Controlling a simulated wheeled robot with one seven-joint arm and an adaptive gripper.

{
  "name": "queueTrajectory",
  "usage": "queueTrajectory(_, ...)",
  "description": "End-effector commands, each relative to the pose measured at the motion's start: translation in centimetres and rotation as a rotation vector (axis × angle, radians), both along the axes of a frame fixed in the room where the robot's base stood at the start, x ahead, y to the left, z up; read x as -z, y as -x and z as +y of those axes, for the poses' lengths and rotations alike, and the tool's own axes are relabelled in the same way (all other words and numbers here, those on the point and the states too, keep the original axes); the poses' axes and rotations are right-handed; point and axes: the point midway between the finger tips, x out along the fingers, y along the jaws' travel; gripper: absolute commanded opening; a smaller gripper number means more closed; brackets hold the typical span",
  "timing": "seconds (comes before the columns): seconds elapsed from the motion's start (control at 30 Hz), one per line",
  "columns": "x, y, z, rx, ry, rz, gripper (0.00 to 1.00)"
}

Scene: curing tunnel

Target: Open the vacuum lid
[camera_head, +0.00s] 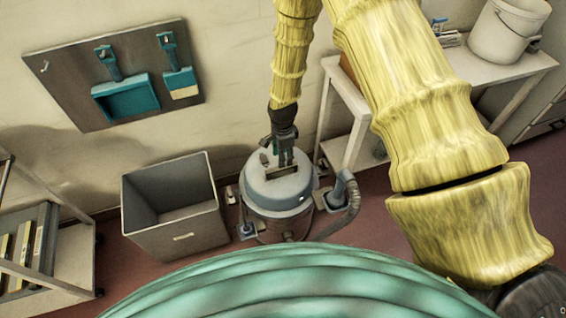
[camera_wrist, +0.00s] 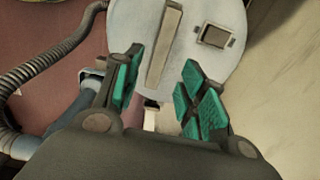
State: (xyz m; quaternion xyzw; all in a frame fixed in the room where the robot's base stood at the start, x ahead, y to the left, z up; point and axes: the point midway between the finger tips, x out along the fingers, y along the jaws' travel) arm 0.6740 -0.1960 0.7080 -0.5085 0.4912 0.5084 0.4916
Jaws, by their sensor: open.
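The vacuum (camera_head: 280,222) stands on the floor by the wall, a round grey canister with a pale blue-grey lid (camera_head: 283,192) seated on top. In the wrist view the lid (camera_wrist: 140,18) carries a raised beige bar handle (camera_wrist: 166,42) and a small framed square recess (camera_wrist: 215,37). My gripper (camera_head: 284,160) points down just above the lid. Its green-padded fingers (camera_wrist: 162,72) are open, one on each side of the handle's near end in the wrist view. I cannot tell whether they touch it. The lid under the gripper is partly hidden.
A ribbed hose (camera_wrist: 40,80) stands beside the vacuum. An open grey bin (camera_head: 172,212) is close on its left. A white table (camera_head: 500,70) with a bucket (camera_head: 507,30) is to the right. A shelf rack (camera_head: 60,255) is far left; a tool board (camera_head: 70,85) hangs on the wall.

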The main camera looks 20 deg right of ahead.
Motion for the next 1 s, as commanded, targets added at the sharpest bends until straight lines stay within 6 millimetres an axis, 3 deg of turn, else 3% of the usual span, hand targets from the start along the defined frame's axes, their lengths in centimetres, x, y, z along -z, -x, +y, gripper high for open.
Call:
queueTrajectory(0.4,4.3,0.0,0.0,-0.001,0.0,0.001,0.41)
queueTrajectory(0.93,5.5,0.0,0.0,0.0,0.0,0.001,0.41)
queueTrajectory(1.0,5.5,0.0,0.0,0.0,0.0,0.001,0.28)
